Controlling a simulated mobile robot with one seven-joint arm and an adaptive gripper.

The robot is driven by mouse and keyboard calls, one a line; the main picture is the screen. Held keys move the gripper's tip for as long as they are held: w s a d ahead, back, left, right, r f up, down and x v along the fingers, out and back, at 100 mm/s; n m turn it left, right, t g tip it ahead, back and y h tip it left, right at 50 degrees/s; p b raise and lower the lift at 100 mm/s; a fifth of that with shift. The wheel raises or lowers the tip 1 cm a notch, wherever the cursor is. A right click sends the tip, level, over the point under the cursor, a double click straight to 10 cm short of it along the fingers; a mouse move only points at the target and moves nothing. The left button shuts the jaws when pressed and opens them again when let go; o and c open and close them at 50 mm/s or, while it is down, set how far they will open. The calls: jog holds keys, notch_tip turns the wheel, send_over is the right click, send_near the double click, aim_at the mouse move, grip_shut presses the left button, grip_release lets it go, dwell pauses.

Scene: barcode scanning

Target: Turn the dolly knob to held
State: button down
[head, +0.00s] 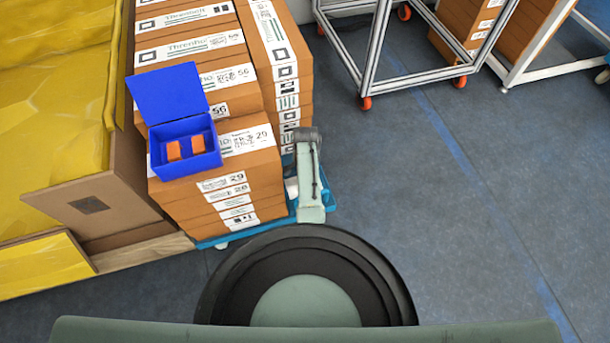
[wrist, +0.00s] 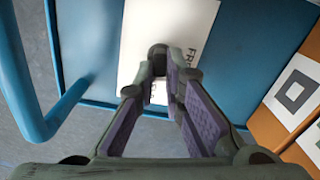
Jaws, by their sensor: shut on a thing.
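The blue dolly (head: 245,233) stands under stacked cartons in the head view; its blue deck (wrist: 90,50) fills much of the wrist view. A white label plate (wrist: 190,20) lies on it, with dark letters starting "FR" to the right of the knob; the rest is hidden. The dark round knob (wrist: 157,53) is on this plate. My gripper (wrist: 156,85) has its purple-padded fingers on either side of the knob and is shut on it. The knob's pointing direction cannot be told. In the head view my arm hides the knob and the fingers.
Cartons (head: 220,160) are stacked on the dolly, with an open blue box (head: 185,145) holding two orange pieces on top. A blue tube (wrist: 28,110) curves close by at left. Wheeled racks (head: 370,60) stand behind; the floor (head: 450,220) at right is clear.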

jog(key=shift+d+m+p, duration=0.1)
jog(key=shift+m+p, duration=0.25)
jog(key=shift+m, duration=0.75)
jog(key=c, duration=1.7)
grip_release()
notch_tip(320, 180, up, 12)
jog(key=shift+r, duration=0.1)
